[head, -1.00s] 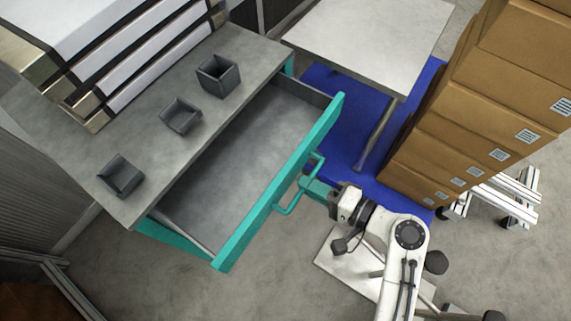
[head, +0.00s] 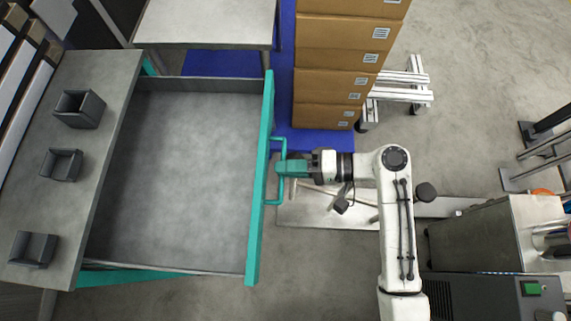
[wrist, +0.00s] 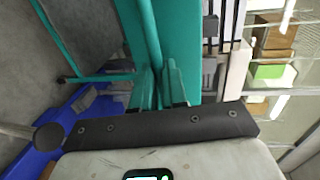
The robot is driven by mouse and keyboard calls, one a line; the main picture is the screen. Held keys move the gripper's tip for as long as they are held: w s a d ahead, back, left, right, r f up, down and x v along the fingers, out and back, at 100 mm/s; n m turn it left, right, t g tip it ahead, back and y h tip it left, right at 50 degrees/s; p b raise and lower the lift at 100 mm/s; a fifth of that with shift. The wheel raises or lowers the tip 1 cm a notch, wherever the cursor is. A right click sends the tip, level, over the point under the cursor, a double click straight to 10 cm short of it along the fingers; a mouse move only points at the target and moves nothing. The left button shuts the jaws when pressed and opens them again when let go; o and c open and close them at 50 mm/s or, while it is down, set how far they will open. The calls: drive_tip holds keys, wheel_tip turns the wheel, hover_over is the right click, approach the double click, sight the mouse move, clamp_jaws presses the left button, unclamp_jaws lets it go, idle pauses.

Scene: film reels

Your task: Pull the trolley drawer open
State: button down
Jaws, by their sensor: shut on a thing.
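The trolley drawer (head: 175,170) is pulled far out from under the grey trolley top (head: 100,130). It has a grey, empty interior and a teal front panel (head: 260,190). A teal bar handle (head: 274,201) stands out from the front's right side. My gripper (head: 284,168) is shut on the handle at about its middle. In the wrist view the teal fingers (wrist: 158,88) close around the teal handle bar (wrist: 150,40), and the exact contact is partly hidden.
Several small dark open boxes (head: 62,164) stand on the trolley top. Stacked cardboard boxes (head: 338,75) rise behind my arm on a blue base (head: 318,140). A grey table (head: 205,22) is at the back. A metal cabinet (head: 480,240) stands at the right. Floor below the drawer is clear.

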drive_tip(key=c, duration=1.2)
unclamp_jaws()
drive_tip(key=shift+b+v, duration=0.35)
drive_tip(key=shift+v, duration=5.05)
